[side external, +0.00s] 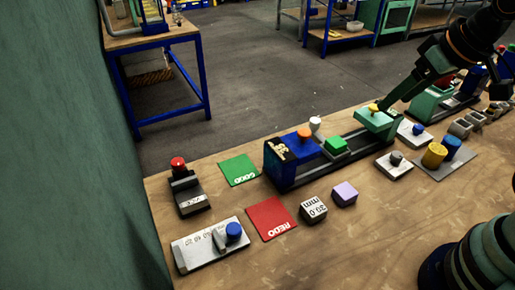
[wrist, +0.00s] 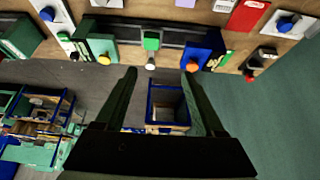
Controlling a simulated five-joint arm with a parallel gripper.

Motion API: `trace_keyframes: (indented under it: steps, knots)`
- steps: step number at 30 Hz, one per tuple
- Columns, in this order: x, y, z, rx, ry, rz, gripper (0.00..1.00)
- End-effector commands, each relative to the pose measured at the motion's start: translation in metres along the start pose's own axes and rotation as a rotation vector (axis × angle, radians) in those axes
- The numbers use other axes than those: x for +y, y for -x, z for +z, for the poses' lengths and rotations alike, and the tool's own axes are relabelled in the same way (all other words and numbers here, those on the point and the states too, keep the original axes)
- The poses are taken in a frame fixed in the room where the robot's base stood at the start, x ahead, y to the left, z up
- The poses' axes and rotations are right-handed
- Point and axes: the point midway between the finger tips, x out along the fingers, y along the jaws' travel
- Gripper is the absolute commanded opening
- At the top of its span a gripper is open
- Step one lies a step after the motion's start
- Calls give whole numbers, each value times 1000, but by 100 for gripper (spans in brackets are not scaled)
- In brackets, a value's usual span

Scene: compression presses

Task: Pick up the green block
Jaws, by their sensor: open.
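The green block (side external: 336,144) sits in the press, in the gap between the blue end (side external: 284,160) and the green jaw with a yellow knob (side external: 375,120). In the wrist view the green block (wrist: 151,41) is beyond my fingertips, roughly centred between them, with a white knob (wrist: 151,65) just below it. My gripper (wrist: 160,74) is open and empty, its two fingers well apart. In the side view my gripper (side external: 388,105) comes down from the upper right and its tip shows close to the green jaw. Whether it touches the jaw I cannot tell.
A green pad (side external: 239,169), a red pad (side external: 271,218), a display cube (side external: 313,209) and a purple block (side external: 344,194) lie around the press. A red-button box (side external: 188,191) stands left. Yellow (side external: 434,155) and blue cylinders stand right. Bare wood shows in front.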

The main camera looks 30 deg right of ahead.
Motion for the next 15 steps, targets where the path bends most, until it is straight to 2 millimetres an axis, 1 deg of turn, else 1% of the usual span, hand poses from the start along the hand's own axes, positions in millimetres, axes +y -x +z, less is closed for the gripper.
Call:
trace_keyframes:
  steps: [2,4,15]
  knots:
    - [0,0,0,0,0,0,71]
    - [0,0,0,0,0,0,92]
    - [0,0,-2,-7,22,0,92]
